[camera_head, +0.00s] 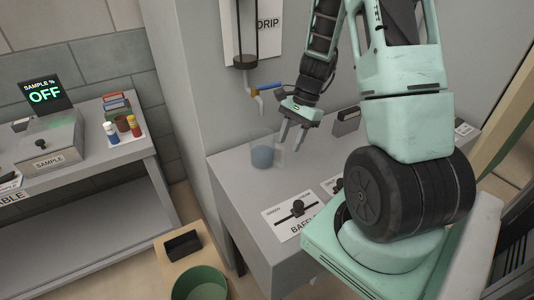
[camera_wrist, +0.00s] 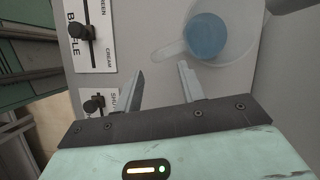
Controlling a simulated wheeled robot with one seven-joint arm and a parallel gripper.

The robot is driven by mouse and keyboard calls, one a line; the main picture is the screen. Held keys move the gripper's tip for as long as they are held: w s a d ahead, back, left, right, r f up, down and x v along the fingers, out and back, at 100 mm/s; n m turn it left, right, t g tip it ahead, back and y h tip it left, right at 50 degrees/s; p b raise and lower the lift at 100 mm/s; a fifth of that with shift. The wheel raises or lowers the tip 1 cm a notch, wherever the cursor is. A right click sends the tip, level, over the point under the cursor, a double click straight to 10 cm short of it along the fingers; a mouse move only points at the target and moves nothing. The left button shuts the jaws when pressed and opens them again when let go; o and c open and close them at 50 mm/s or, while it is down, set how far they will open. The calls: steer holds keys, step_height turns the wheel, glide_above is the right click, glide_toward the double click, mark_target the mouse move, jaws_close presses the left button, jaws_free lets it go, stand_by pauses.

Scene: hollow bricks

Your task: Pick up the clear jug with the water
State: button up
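The clear jug (camera_head: 262,157) with blue water stands upright on the grey counter, below and near the drip spout. In the wrist view the jug (camera_wrist: 228,62) is at the top right, with its clear handle (camera_wrist: 168,51) pointing left and slightly down toward my gripper. My gripper (camera_head: 291,145) is just to the right of the jug in the head view. In the wrist view my gripper (camera_wrist: 162,82) is open, with nothing between its fingers. The handle lies just beyond the fingertips. I cannot tell its exact height above the counter.
A drip tube with a blue-handled tap (camera_head: 267,88) hangs on the wall above the jug. A baffle slider panel (camera_head: 290,215) lies on the counter's front part. A green bin (camera_head: 200,284) stands below at the front. A sample table (camera_head: 85,170) is at the left.

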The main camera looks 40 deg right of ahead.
mark_target(268, 153)
steer(key=x, duration=0.5)
steer(key=shift+f, duration=0.1)
jaws_close()
